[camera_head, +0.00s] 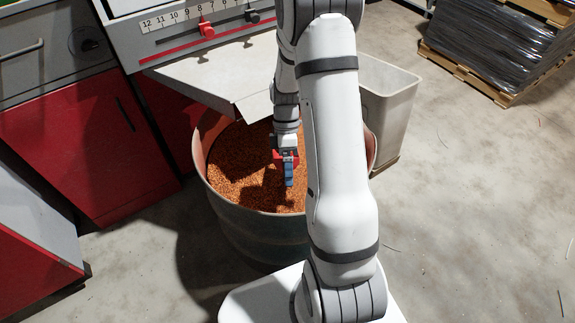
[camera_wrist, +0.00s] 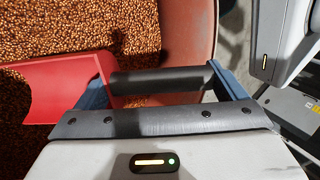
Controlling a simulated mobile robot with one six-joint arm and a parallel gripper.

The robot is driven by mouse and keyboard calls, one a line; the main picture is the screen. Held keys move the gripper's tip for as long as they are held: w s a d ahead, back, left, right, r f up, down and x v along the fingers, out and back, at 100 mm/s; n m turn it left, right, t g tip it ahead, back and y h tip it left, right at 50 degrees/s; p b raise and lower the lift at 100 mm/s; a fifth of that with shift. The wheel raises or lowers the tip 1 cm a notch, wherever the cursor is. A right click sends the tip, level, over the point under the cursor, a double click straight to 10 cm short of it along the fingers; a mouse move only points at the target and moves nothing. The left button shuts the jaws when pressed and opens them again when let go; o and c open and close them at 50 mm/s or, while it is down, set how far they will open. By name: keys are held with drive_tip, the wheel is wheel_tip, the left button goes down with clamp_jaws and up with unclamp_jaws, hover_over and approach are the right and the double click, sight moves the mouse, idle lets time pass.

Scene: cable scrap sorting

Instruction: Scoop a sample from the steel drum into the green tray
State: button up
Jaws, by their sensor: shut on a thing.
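The steel drum (camera_head: 255,228) stands below the machine's chute and holds copper-coloured granules (camera_head: 235,165). My gripper (camera_head: 289,172) is inside the drum's mouth, over the granules. In the wrist view my gripper (camera_wrist: 160,88) is shut on the black handle of a red scoop (camera_wrist: 58,88). The scoop's red pan is at the left, low over or touching the granules; I cannot tell which. The drum's rim (camera_wrist: 203,30) curves past at the right. Only a bit of red shows by my gripper in the head view. The green tray is not in view.
A machine with a numbered scale (camera_head: 200,22) and a pale chute (camera_head: 225,75) stands behind the drum. A grey bin (camera_head: 388,100) is close at the drum's right. Red cabinets (camera_head: 85,145) stand at the left. A wrapped pallet (camera_head: 495,45) is at the back right. The right floor is mostly clear.

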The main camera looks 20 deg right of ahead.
drive_tip(key=w+d+f+t+b, duration=0.2)
drive_tip(key=w+f+b, duration=0.4)
drive_tip(key=f+b, duration=0.5)
drive_tip(key=shift+h, duration=0.4)
idle(0.9)
drive_tip(key=b, duration=0.1)
drive_tip(key=t+b, duration=0.1)
drive_tip(key=b, duration=0.1)
drive_tip(key=shift+w+d+f, duration=0.1)
drive_tip(key=shift+w+f, duration=0.05)
drive_tip(key=shift+f, duration=0.15)
drive_tip(key=shift+r+t+h+p, duration=0.4)
drive_tip(key=shift+r+p, duration=0.5)
drive_tip(key=shift+r, duration=0.85)
drive_tip(key=shift+s+a+r+t+p, duration=0.2)
drive_tip(key=shift+s+r+t, duration=0.15)
drive_tip(key=shift+s+r, duration=0.35)
drive_tip(key=shift+s+a+r+t+p, duration=0.2)
drive_tip(key=shift+s+r+t+p, duration=0.15)
drive_tip(key=shift+r, duration=0.65)
drive_tip(key=shift+s+a+r+t+p, duration=0.1)
drive_tip(key=shift+s+a+r+t, duration=0.15)
drive_tip(key=shift+s+r, duration=0.5)
drive_tip(key=shift+s+r+t+h, duration=0.1)
drive_tip(key=shift+r+t+h, duration=0.25)
drive_tip(key=shift+r, duration=0.4)
